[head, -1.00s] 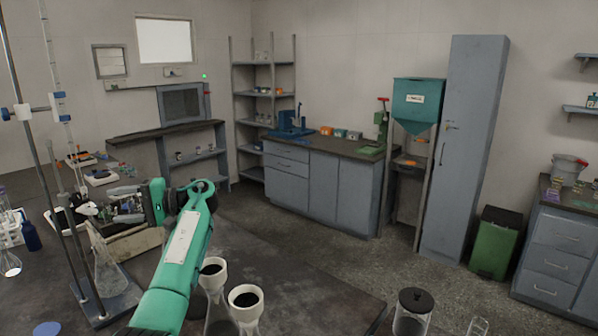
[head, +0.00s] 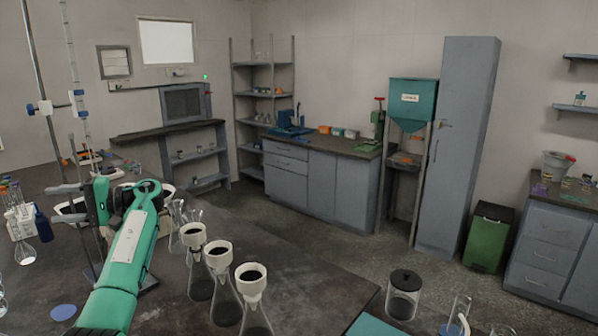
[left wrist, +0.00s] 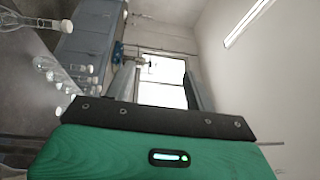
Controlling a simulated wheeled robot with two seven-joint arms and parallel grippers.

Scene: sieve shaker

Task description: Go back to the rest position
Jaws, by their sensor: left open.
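My left arm comes in from the lower left of the head view. My left gripper (head: 68,202) is at its far end, pointing left above the dark bench (head: 260,240). It is in front of the stand with tall metal rods (head: 42,60), and I cannot tell how close they are. In the left wrist view, its two fingers (left wrist: 162,75) stand apart with nothing between them, against a bright window. My right gripper is in neither view.
Several flasks with white funnels (head: 219,256) stand right of my left arm. A glass jar with a dark lid (head: 404,295) is at the front right. A rack of tubes (head: 20,222) and a blue bottle (head: 43,224) are at left. Open floor lies beyond the bench.

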